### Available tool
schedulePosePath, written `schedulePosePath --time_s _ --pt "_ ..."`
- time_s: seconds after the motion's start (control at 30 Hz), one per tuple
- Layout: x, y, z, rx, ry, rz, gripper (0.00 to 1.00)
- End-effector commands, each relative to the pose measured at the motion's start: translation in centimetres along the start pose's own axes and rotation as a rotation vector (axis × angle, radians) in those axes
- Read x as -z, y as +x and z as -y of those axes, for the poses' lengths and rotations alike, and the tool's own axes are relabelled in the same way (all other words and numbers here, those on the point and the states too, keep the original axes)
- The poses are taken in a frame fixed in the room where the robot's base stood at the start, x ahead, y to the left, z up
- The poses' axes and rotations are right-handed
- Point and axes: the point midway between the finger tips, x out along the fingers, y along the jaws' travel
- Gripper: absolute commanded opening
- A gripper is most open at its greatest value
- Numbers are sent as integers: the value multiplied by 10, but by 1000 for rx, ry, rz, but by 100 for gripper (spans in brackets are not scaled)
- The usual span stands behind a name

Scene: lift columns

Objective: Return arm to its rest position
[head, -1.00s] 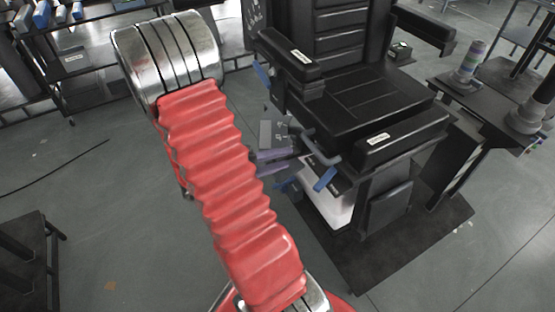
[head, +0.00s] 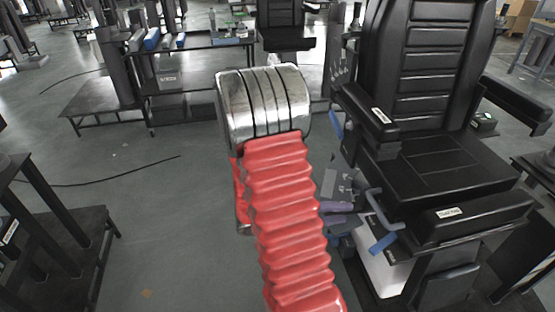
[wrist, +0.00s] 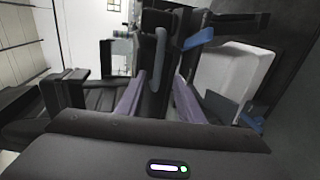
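My arm is extended, with its red ribbed sleeve and metal joint filling the middle of the head view. My gripper (head: 337,213) shows at the right of the sleeve, beside the black chair (head: 442,165). In the wrist view, my gripper's two purple-grey fingers (wrist: 157,88) stand apart with a gap between them. Dark chair parts and a grey lever (wrist: 159,60) show beyond the gap. I see nothing held. The grey lever (head: 380,207) and a blue handle (head: 383,243) are close to the fingers in the head view; contact cannot be told.
A white box (head: 385,272) is under the chair, also in the wrist view (wrist: 232,75). A black rack (head: 60,245) stands at the left edge. A bench with bins (head: 180,55) is behind.

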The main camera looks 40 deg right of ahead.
Motion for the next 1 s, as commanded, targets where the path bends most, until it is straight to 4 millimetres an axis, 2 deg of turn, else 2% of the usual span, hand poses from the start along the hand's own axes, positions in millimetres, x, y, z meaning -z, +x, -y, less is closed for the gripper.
schedulePosePath --time_s 0.27,0.47,0.77,1.0 --pt "0 0 0 0 -6 0 34" --pt "-2 0 6 23 -107 7 34" --pt "-47 -9 36 201 -347 142 34" --pt "-75 -43 44 418 -430 187 34"
